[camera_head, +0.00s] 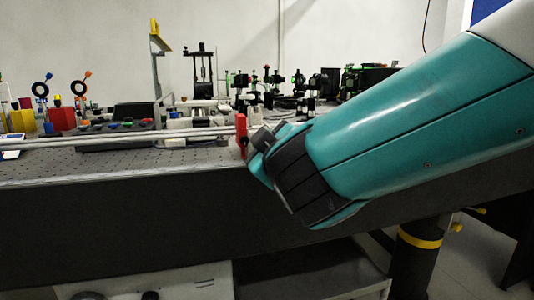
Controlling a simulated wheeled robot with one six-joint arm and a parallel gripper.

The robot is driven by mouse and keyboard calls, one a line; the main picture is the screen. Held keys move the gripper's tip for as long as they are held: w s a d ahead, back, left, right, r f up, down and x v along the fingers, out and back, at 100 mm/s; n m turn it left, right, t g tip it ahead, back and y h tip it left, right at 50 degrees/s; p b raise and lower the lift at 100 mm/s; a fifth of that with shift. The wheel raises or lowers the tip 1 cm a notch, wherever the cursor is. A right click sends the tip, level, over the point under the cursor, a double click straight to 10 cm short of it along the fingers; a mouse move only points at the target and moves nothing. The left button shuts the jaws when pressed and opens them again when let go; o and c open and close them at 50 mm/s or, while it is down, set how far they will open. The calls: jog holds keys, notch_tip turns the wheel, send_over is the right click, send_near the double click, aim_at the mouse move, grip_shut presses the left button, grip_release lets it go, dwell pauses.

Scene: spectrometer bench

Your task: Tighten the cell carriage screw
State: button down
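My teal arm reaches in from the upper right, and its dark wrist end hides part of the bench. My gripper (256,145) is small in view at the front edge of the bench, beside an upright red piece (241,130). I cannot tell whether the gripper touches or holds the red piece, or whether its fingers are open. Long pale rails (120,137) run from the left edge towards the red piece. I cannot make out the cell carriage or its screw; they may be too small or hidden behind the arm.
The perforated bench top (120,165) is bare along its front left. A dark box with coloured knobs (115,127) stands behind the rails. Ring mounts (41,90) stand at left, a tall stand with a yellow top (158,75) at centre, and dark optics mounts (270,80) behind.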

jog(key=shift+f, duration=0.1)
dwell(0.5)
jog(key=c, duration=1.4)
grip_release()
jog(key=shift+o, duration=0.2)
jog(key=b+v, duration=0.2)
jog(key=v, duration=1.5)
jog(key=shift+s, duration=0.25)
jog(key=shift+d, duration=0.1)
